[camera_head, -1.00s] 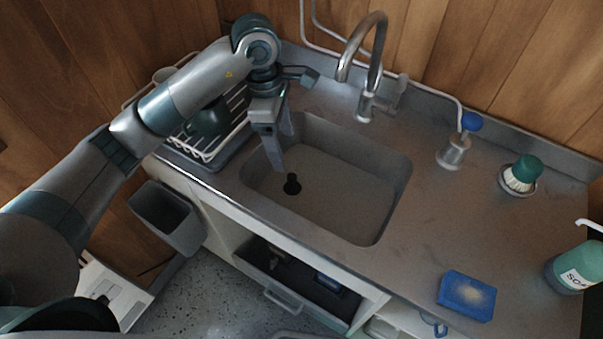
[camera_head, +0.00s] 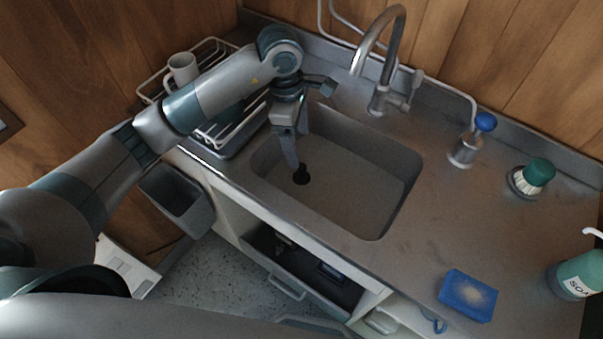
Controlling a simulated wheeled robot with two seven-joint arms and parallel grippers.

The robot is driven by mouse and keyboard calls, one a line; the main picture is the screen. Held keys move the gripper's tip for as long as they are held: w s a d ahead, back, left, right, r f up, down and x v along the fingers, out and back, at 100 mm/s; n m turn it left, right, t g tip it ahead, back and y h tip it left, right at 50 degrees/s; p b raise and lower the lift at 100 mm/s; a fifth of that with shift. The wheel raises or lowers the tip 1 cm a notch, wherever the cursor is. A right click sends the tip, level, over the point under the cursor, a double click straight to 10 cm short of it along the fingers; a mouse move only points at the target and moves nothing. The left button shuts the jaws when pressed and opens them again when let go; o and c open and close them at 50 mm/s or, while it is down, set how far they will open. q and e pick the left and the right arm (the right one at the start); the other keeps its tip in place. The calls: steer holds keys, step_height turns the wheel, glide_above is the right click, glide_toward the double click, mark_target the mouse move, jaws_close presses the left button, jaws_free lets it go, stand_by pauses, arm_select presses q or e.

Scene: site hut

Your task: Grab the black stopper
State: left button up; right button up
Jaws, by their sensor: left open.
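The black stopper (camera_head: 301,176) is a small dark piece on the floor of the sink (camera_head: 345,190), near its left end. My left gripper (camera_head: 298,163) reaches down into the sink with its fingers pointing at the stopper. The fingertip of the nearer finger is at the stopper's upper left edge in the picture. The gripper is open. I cannot tell whether a finger touches the stopper. My right gripper is not in view.
The faucet (camera_head: 379,60) stands behind the sink. A dish rack (camera_head: 236,140) with a mug (camera_head: 182,70) is at the left, by my arm.

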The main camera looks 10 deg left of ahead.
mark_target(302, 171)
arm_select(q)
steer(key=f, duration=0.2)
steer(key=f+p, duration=0.1)
steer(key=f, duration=0.1)
steer(key=f+p, duration=0.1)
steer(key=f, duration=0.1)
steer(key=shift+d+f, duration=0.4)
steer(key=shift+f, duration=0.6)
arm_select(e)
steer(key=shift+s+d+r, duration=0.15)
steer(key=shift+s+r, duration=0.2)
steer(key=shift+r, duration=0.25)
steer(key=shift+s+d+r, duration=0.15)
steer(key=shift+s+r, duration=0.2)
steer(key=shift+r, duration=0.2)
arm_select(q)
steer(key=shift+f+p, duration=0.35)
steer(key=shift+p, duration=0.2)
step_height(302, 171, down, 4)
steer(key=shift+r+p, duration=0.1)
steer(key=shift+p, duration=0.9)
steer(key=shift+w+f, duration=0.1)
steer(key=shift+f, duration=0.25)
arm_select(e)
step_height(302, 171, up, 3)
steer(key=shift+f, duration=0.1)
arm_select(q)
steer(key=shift+c, duration=0.5)
steer(key=c, duration=1.1)
